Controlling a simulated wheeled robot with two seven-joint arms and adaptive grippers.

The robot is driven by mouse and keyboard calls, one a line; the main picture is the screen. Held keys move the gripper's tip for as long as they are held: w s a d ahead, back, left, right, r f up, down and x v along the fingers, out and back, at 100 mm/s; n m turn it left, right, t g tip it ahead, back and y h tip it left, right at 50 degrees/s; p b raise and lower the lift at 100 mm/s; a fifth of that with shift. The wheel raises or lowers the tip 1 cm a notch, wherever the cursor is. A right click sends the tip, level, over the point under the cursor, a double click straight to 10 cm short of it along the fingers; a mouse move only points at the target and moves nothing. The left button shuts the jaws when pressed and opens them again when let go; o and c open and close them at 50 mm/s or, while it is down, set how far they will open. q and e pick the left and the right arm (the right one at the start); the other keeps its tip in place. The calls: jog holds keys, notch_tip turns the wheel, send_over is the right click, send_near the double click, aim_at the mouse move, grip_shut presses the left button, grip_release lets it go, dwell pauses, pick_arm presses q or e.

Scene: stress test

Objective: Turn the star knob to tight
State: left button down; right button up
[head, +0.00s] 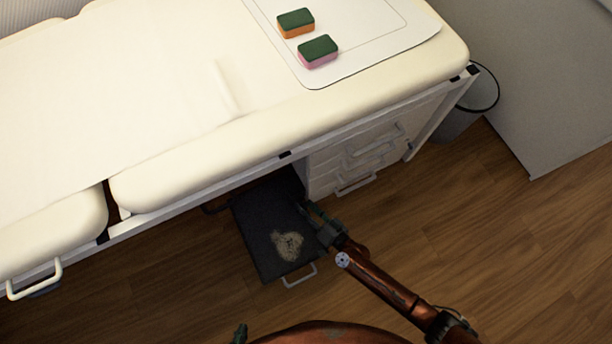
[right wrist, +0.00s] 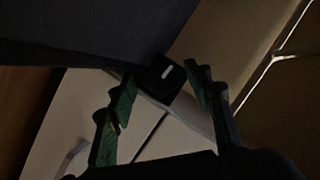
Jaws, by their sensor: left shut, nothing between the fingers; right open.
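A dark knob (right wrist: 165,84) with a short white mark shows in the right wrist view, between and just beyond my right gripper's fingertips. Its lobes are too dark to make out, and I cannot tell whether the fingers touch it. In the head view I cannot make the knob out. My right gripper (head: 315,213) is open, low beside the cabinet, at the right edge of the dark pull-out step (head: 262,238). My left gripper (head: 240,333) is shut and empty at the bottom edge of the head view, mostly out of frame.
The cream padded table (head: 215,150) overhangs the step and the white drawers (head: 360,155). An orange-and-green sponge (head: 296,23) and a pink-and-green sponge (head: 318,51) lie on top. A bin (head: 457,122) stands at the right. The wooden floor (head: 480,235) at right is clear.

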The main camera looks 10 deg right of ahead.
jog(key=v, duration=1.2)
jog(key=shift+s, duration=0.1)
